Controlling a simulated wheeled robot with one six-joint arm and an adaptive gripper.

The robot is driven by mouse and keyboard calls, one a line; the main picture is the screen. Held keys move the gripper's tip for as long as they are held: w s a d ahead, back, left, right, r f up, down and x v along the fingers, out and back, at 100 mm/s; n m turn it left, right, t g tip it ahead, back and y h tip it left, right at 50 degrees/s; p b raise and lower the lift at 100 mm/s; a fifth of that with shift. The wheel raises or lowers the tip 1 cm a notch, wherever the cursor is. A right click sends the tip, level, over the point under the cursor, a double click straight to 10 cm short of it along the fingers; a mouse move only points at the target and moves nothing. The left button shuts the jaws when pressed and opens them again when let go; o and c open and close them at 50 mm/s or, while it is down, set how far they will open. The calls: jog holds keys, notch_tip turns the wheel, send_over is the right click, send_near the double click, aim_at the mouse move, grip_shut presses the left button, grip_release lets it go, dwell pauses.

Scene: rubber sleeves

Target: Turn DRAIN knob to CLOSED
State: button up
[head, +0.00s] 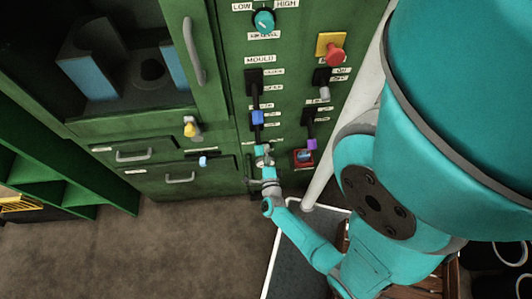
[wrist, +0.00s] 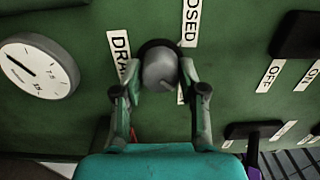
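The DRAIN knob (wrist: 160,70) is a round grey knob on a dark base, set on the green panel in the wrist view. A DRAIN label (wrist: 120,52) is to its left, partly hidden by a finger. A CLOSED label (wrist: 191,22), cut off at the top edge, is above right. A small pale mark shows at the knob's lower right. My gripper (wrist: 161,72) straddles the knob, with a fingertip against each side; it looks shut on it. In the head view my gripper (head: 263,158) is at the low part of the panel and mostly covers the knob.
A white dial gauge (wrist: 37,66) is left of the knob in the wrist view. A dark switch with ON and OFF labels (wrist: 270,75) is at right.

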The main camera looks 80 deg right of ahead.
jog(key=shift+n, duration=9)
jog(key=o, duration=1.2)
jog(key=shift+c, duration=0.2)
